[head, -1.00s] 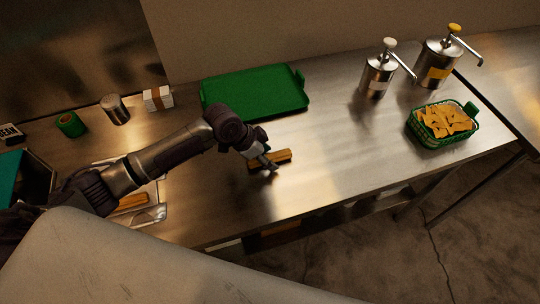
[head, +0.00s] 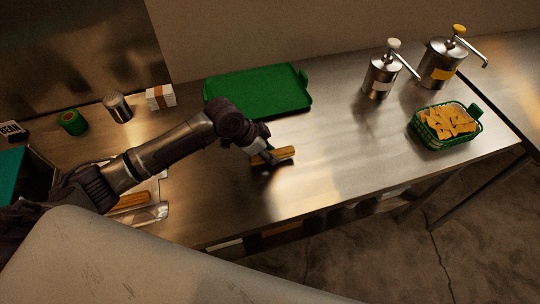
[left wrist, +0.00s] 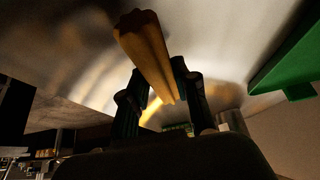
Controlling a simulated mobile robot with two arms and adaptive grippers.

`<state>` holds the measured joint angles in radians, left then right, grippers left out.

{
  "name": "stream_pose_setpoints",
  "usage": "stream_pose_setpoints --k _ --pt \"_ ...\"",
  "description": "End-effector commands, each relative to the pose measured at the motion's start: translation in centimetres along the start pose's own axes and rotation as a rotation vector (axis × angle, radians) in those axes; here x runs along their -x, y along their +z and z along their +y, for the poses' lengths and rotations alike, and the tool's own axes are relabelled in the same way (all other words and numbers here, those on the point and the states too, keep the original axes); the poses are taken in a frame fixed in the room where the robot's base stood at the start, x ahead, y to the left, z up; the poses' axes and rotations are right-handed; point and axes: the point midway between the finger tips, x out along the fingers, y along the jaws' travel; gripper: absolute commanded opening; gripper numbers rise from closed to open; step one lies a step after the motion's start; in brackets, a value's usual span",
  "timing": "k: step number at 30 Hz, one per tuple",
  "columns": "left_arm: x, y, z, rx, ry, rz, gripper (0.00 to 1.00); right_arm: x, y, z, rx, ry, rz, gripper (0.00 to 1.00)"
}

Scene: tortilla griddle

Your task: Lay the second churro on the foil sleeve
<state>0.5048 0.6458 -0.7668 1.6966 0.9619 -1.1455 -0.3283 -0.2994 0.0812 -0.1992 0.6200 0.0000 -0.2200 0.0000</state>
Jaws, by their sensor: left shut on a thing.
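My left gripper (head: 266,158) is shut on a ridged golden-brown churro (head: 284,153), over the steel counter in front of the green tray. The left wrist view also shows this churro (left wrist: 148,48) between the two dark fingers (left wrist: 163,95), with one end towards the camera. A shiny silvery sheet, seemingly the foil sleeve (head: 152,215), lies at the left of the counter, partly hidden by my left arm. Another churro (head: 131,202) lies there, also partly covered by the arm. My right gripper is not in view.
A green tray (head: 258,92) lies behind the gripper. Two pump dispensers (head: 380,76) (head: 440,64) and a green basket of chips (head: 446,125) stand at the right. A metal cup (head: 117,108), green roll (head: 73,122) and banded white stack (head: 160,97) stand back left. The middle right counter is clear.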

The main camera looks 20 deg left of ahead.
Motion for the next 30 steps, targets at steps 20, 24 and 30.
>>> stream_pose_setpoints --k 20,24,30 --pt "5.3 -8.5 9.2 -0.005 -0.001 0.003 0.0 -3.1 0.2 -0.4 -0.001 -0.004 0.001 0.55" --pt "5.6 -9.2 10.1 -0.002 -0.001 0.001 0.0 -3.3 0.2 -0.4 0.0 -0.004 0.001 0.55" --pt "6.0 -9.0 10.1 0.021 -0.016 0.0 0.0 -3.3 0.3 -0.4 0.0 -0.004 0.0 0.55"
